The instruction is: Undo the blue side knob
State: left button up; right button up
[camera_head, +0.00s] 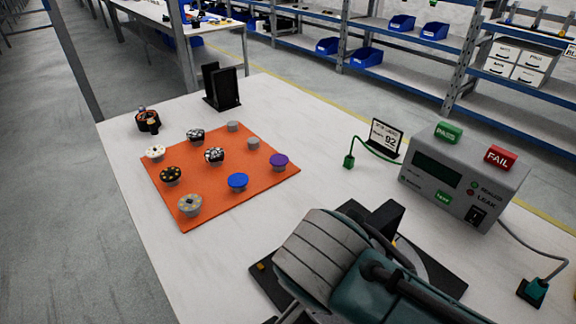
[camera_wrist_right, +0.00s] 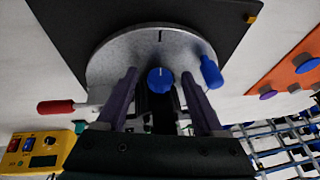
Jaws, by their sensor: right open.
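In the right wrist view a round blue knob (camera_wrist_right: 160,80) with a pale mark sits between the two purple-grey fingers of my right gripper (camera_wrist_right: 159,74). The gripper is open, with a visible gap on each side of the knob. Behind it is a grey disc (camera_wrist_right: 112,52). A longer blue knob (camera_wrist_right: 210,72) stands out at the disc's right side, outside the fingers. A red handle (camera_wrist_right: 56,107) sticks out at the left. In the head view my right arm hides most of this fixture and the gripper. My left gripper is not in view.
The fixture stands on a black plate (camera_head: 445,277). An orange mat (camera_head: 213,196) holds several knobs, including a blue one (camera_head: 238,181) and a purple one (camera_head: 279,160). A grey tester (camera_head: 455,178) stands at the right with cables. A black stand (camera_head: 222,88) is at the back.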

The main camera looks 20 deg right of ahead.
grip_shut()
dwell(0.5)
